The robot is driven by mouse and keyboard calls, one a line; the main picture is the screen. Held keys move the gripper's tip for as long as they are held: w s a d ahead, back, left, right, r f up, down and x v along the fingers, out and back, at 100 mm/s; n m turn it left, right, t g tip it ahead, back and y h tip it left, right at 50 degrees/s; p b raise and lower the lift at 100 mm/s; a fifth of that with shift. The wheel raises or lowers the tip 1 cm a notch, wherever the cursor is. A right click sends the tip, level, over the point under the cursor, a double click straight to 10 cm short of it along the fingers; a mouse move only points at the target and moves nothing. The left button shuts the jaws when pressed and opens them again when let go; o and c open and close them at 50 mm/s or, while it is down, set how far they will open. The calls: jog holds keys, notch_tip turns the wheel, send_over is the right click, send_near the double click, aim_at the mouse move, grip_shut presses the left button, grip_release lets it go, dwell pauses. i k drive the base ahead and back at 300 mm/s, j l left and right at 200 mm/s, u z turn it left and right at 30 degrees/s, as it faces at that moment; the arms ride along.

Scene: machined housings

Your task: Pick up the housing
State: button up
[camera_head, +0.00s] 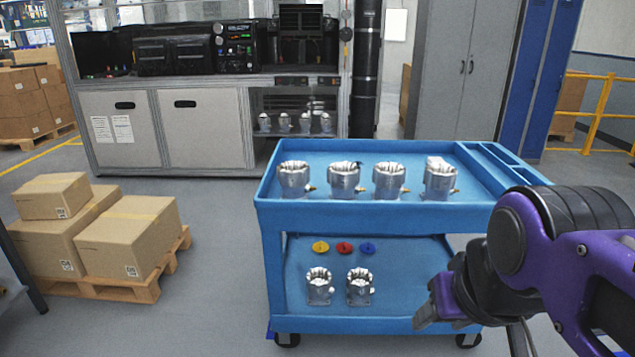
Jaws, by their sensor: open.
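Several silvery machined housings stand upright in a row on the top tray of a blue cart (330,216): a far-left one (294,180), a second one (343,181), a third one (389,181) and a right one (439,180). Two more housings stand on the lower shelf, a left one (319,288) and a right one (359,288). My gripper (428,318) is at the lower right, in front of the cart's right part, pointing down and left. It is open and apart from every housing. My arm hides part of the cart's right side.
Yellow (320,248), red (344,248) and blue (367,248) discs lie on the lower shelf. Cardboard boxes (130,237) sit on a pallet (150,288) at left. A grey workbench (205,125) with more housings stands behind. Floor between pallet and cart is clear.

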aim_at(388, 177)
jog(key=l, duration=1.35)
jog(key=i+u, duration=0.1)
jog(key=i, duration=0.4)
jog(key=i+l, duration=0.15)
jog(key=i, duration=0.3)
jog(key=i+l+u, duration=0.15)
jog(key=i, duration=0.35)
